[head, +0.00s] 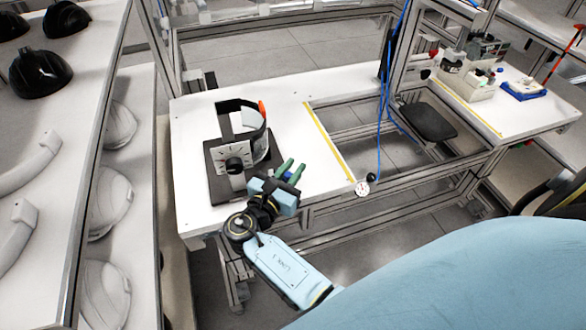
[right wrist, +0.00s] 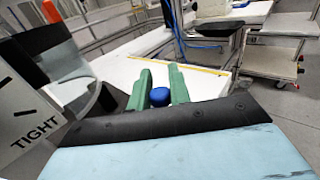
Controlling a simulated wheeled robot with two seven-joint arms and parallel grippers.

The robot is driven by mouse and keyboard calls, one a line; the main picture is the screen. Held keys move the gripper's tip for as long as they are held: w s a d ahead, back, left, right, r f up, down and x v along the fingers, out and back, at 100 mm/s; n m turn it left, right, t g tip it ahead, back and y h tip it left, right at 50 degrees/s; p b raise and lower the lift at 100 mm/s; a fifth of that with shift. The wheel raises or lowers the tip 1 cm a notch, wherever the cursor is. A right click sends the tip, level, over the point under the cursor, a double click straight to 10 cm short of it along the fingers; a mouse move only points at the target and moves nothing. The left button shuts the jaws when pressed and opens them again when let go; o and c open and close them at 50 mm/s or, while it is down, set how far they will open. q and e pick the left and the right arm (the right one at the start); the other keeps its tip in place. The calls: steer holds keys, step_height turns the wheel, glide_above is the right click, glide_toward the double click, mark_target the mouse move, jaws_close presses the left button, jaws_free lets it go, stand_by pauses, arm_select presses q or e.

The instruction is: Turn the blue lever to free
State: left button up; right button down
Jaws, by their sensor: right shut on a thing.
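My right gripper (head: 291,171) has green fingers and is at the right side of the fixture, low over the white table. In the right wrist view its fingers (right wrist: 162,88) are closed around a round blue knob, the blue lever's end (right wrist: 159,97). The rest of the lever is hidden behind my gripper. The fixture (head: 214,189) has a black base, a curved black band with an orange piece, and a white dial plate (head: 233,157) with a black knob. The plate shows "TIGHT" in the right wrist view (right wrist: 36,132). My left gripper is not in view.
The white table (head: 290,90) is clear behind the fixture, with a yellow-edged opening at its right. A shelf of black and white helmet shells (head: 110,195) stands at the left.

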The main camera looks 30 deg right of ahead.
stand_by(0.4)
steer(key=c, duration=1.3)
jaws_free()
steer(key=v, duration=1.3)
steer(key=shift+a+b, duration=0.2)
steer(key=shift+b, duration=0.1)
